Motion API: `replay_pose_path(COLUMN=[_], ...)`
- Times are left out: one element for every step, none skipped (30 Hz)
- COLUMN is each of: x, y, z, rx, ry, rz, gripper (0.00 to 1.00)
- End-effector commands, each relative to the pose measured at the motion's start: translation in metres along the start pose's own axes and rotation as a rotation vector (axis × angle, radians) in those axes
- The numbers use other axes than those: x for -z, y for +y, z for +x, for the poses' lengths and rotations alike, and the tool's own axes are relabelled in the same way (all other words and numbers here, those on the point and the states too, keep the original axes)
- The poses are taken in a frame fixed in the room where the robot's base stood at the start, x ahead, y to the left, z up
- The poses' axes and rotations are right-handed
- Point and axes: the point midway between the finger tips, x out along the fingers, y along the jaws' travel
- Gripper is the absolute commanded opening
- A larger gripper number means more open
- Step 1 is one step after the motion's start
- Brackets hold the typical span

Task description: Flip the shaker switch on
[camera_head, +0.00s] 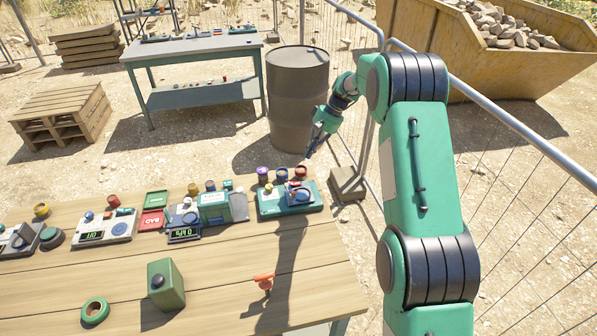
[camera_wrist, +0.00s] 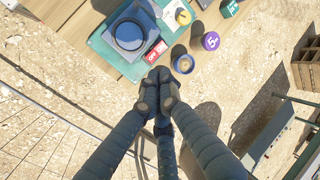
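The teal-based device (camera_head: 270,210) that looks like the shaker sits at the right end of the wooden table. The wrist view shows its teal base (camera_wrist: 112,58) with a round dark blue platform on top. A red and white switch (camera_wrist: 157,52), with lettering that looks like OFF, is on its near edge. My gripper (camera_head: 311,150) hangs above and behind the device in the head view. In the wrist view my gripper's fingertips (camera_wrist: 160,88) are together and empty, apart from the switch and just below it in the picture.
Small jars, one purple-lidded (camera_wrist: 210,41) and one blue-topped (camera_wrist: 183,64), stand beside the device. An orange-red valve-like object (camera_head: 264,281), a green block (camera_head: 166,284) and a green ring (camera_head: 95,311) lie on the table (camera_head: 215,285). A barrel (camera_head: 297,95) and mesh fence (camera_head: 520,125) stand behind.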

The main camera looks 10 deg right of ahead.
Motion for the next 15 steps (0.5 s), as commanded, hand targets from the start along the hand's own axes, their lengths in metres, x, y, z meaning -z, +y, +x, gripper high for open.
replay_pose_path(x=[0.000,0.000,0.000,0.000,0.000,0.000,0.000,0.000,-0.001,-0.001,-0.001,-0.001,-0.001,0.000,-0.001], y=[0.000,0.000,0.000,0.000,0.000,0.000,0.000,0.000,0.000,0.000,0.000,0.001,0.001,0.001,0.001], z=[0.002,0.003,0.005,0.007,0.009,0.012,0.015,0.018,0.023,0.027,0.031,0.036,0.041,0.045,0.052], rx=[0.000,0.000,0.000,0.000,0.000,0.000,0.000,0.000,0.000,0.000,0.000,0.000,0.000,-0.001,-0.001], ry=[-0.001,-0.001,-0.001,-0.001,-0.001,-0.001,-0.001,-0.001,-0.002,-0.003,-0.003,-0.003,-0.002,-0.002,-0.002], rz=[0.000,0.000,0.000,0.000,0.000,0.000,0.000,0.000,0.000,0.000,0.000,0.000,0.000,0.000,-0.001], gripper=[0.00,0.00,0.00,0.00,0.00,0.00,0.00,0.00,0.00,0.00,0.00,0.00,0.00,0.00,0.00])
